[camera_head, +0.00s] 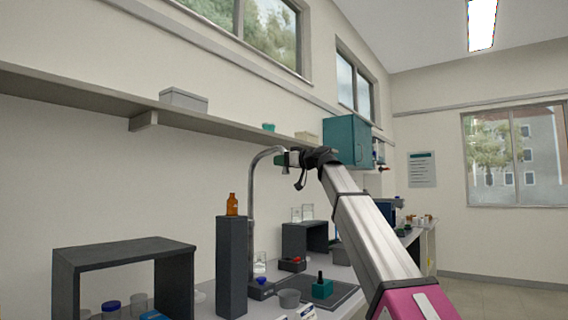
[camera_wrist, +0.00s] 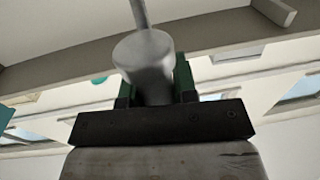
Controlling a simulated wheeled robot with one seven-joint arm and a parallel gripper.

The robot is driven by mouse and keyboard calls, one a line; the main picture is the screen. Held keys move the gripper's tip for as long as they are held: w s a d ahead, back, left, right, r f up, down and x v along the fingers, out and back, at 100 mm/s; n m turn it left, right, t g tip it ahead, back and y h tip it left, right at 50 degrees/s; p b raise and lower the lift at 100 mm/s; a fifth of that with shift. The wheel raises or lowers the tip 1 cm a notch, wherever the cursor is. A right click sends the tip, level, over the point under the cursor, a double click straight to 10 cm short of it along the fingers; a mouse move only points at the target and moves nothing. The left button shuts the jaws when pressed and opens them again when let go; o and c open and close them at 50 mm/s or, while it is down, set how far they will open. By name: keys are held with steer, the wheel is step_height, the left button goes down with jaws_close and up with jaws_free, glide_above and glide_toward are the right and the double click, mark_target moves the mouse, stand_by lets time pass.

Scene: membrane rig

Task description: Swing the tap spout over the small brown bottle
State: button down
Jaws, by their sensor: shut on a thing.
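The small brown bottle (camera_head: 232,205) stands upright on top of a tall dark block (camera_head: 231,265), left of the tap. The grey tap spout (camera_head: 256,170) rises from a dark base on the bench and curves over to the right, away from the bottle. My gripper (camera_head: 291,159) is at the spout's outer end, with my arm reaching in from the lower right. In the wrist view my gripper (camera_wrist: 155,88) has its green-lined jaws shut on the cylindrical spout end (camera_wrist: 146,52). The bottle does not show in the wrist view.
A dark open-fronted stand (camera_head: 125,247) is at the left, and another stands behind the tap. A wall shelf (camera_head: 80,92) runs above.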

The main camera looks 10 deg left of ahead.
steer(key=s+a+m+t+h, duration=0.1)
steer(key=s+a+m+t, duration=0.1)
steer(key=a, duration=0.5)
steer(key=s+a+m+t+h, duration=0.2)
steer(key=s+a+t, duration=0.2)
steer(key=s+a, duration=0.3)
steer(key=shift+a+m+t+h, duration=0.3)
steer(key=shift+a, duration=0.5)
steer(key=shift+s, duration=0.1)
steer(key=c, duration=0.9)
jaws_free()
